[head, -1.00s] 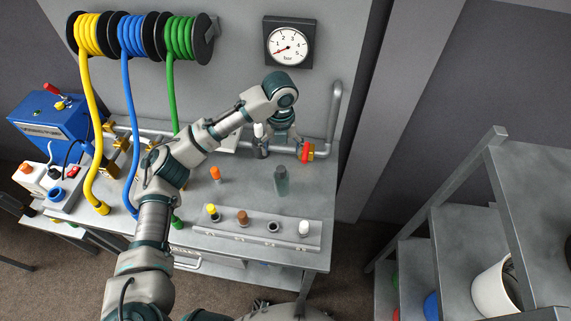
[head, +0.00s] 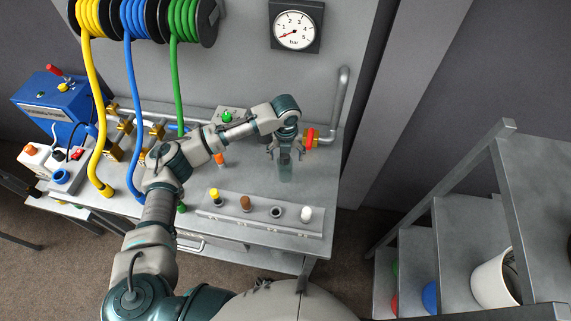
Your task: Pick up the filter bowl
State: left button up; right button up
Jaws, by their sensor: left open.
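My left gripper (head: 285,152) points down at the top of this cylinder. Its fingers are spread and show on the left and right of the cylinder's upper end. I cannot tell whether they touch it or how far down they reach. The gripper covers part of the cylinder's top. My right gripper is not in view.
A rack (head: 260,220) with several small capped parts runs along the bench's front. An orange-topped piece (head: 219,158) stands left of the cylinder. Stepped shelves (head: 465,240) stand at right.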

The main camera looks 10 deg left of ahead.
aim_at(285, 166)
pick_arm(q)
jog(key=f, duration=0.4)
jog(key=shift+w+a+f, duration=0.1)
jog(key=shift+a+f, duration=0.05)
jog(key=shift+a, duration=0.1)
jog(key=c, duration=1.4)
